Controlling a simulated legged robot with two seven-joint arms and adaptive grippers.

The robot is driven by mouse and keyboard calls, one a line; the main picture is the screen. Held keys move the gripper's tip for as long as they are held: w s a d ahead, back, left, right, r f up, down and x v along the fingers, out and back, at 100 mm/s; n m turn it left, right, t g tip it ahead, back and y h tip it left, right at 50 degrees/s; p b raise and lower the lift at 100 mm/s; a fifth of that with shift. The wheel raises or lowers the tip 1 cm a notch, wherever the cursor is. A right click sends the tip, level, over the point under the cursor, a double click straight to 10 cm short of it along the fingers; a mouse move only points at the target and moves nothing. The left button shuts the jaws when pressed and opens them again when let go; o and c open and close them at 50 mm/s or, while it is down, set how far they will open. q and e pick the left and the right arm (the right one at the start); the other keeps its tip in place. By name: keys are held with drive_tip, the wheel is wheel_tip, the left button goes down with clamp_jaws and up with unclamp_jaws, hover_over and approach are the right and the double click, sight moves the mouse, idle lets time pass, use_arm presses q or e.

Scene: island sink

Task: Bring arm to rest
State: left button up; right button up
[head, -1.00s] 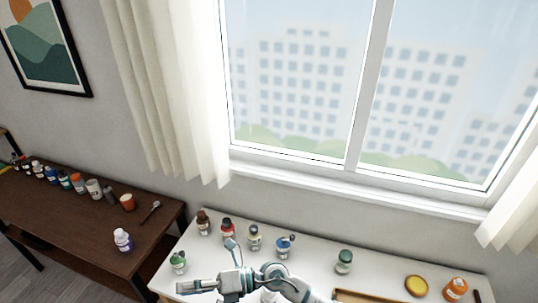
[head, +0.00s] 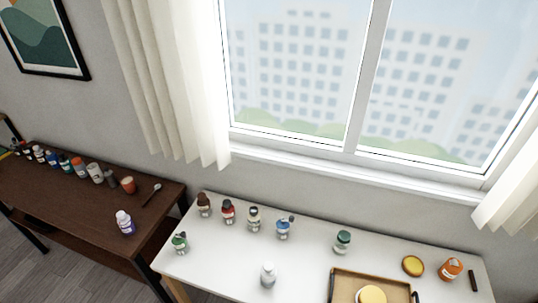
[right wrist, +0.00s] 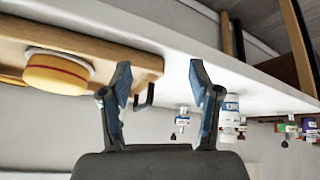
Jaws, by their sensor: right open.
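My right gripper (right wrist: 160,90) shows in the right wrist view with its two blue-tipped fingers spread apart and nothing between them. Neither arm shows in the head view now, so my left gripper is not seen. In the right wrist view, the white table (right wrist: 200,60) and a wooden tray (right wrist: 120,53) lie beyond the fingers. A yellow round item (right wrist: 57,72) is at the left, and a white bottle (right wrist: 229,117) is partly behind the right finger.
On the white table (head: 225,265) stand several small bottles along the back, a white bottle (head: 268,275) near the front and a tray (head: 340,289) with a yellow-topped item (head: 371,296). A dark brown table (head: 80,215) at left holds several bottles. A window is behind.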

drive_tip(key=s+d+f+g, duration=0.1)
drive_tip(key=s+f+g, duration=0.25)
drive_tip(key=s, duration=0.45)
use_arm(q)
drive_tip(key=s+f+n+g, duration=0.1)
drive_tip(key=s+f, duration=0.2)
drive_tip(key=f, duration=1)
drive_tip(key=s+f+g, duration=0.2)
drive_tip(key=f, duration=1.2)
use_arm(e)
wheel_tip(320, 180, down, 26)
drive_tip(key=s, duration=0.2)
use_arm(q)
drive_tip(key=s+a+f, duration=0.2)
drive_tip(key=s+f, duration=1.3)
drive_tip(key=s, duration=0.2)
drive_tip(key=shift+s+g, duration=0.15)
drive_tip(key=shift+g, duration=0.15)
use_arm(e)
drive_tip(key=s+d+f+g, duration=0.2)
drive_tip(key=s+d+f, duration=0.1)
drive_tip(key=s+f, duration=1.2)
drive_tip(key=shift+s+d, duration=0.2)
drive_tip(key=shift+s, duration=0.95)
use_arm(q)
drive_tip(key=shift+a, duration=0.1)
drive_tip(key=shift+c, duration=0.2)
